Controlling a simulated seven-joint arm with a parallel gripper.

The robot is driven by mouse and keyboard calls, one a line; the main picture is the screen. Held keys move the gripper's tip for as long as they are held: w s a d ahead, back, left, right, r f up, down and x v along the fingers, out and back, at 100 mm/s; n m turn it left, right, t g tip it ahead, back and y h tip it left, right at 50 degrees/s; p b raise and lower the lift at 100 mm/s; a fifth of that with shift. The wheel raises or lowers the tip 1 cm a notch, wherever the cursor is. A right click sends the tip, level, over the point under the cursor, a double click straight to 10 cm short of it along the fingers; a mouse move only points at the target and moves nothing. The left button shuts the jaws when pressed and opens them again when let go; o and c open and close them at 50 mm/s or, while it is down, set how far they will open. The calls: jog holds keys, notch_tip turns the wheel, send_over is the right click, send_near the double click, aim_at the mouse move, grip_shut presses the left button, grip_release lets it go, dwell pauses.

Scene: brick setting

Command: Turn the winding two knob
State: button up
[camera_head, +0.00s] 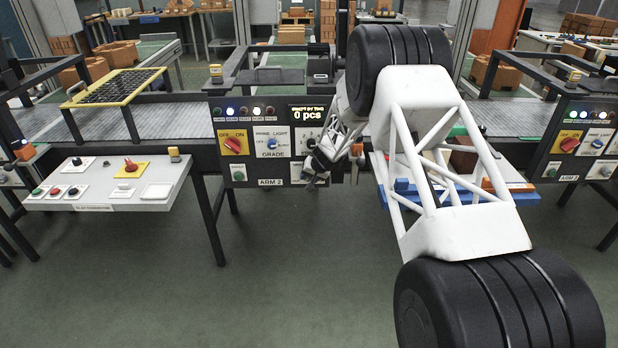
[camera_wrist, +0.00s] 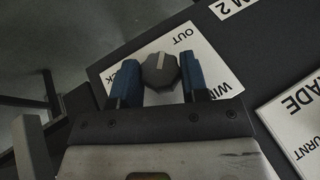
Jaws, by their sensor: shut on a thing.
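The winding knob (camera_wrist: 160,70) is a small grey faceted knob with a pale pointer line. It stands on a white plate (camera_wrist: 205,45) marked "OUT" and partly readable "WIN". My gripper (camera_wrist: 158,80) has its two blue fingers on either side of the knob, closed on it. In the head view my gripper (camera_head: 312,174) is at the lower right of the black ARM 2 panel (camera_head: 243,160). There the knob is hidden behind my gripper.
The panel also bears a red switch (camera_head: 232,144), a blue grade knob (camera_head: 272,143) and a row of small lamps. A grey control desk (camera_head: 100,200) stands at left. A blue tray (camera_head: 530,197) is at right. The floor in front is clear.

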jog(key=shift+d+m+y, duration=0.15)
jog(key=shift+m+y, duration=0.15)
jog(key=shift+y, duration=1.2)
jog(key=o, duration=0.9)
jog(key=shift+o, duration=0.2)
jog(key=v, duration=0.7)
jog(key=shift+s+d+r, duration=0.2)
jog(key=shift+s, duration=0.05)
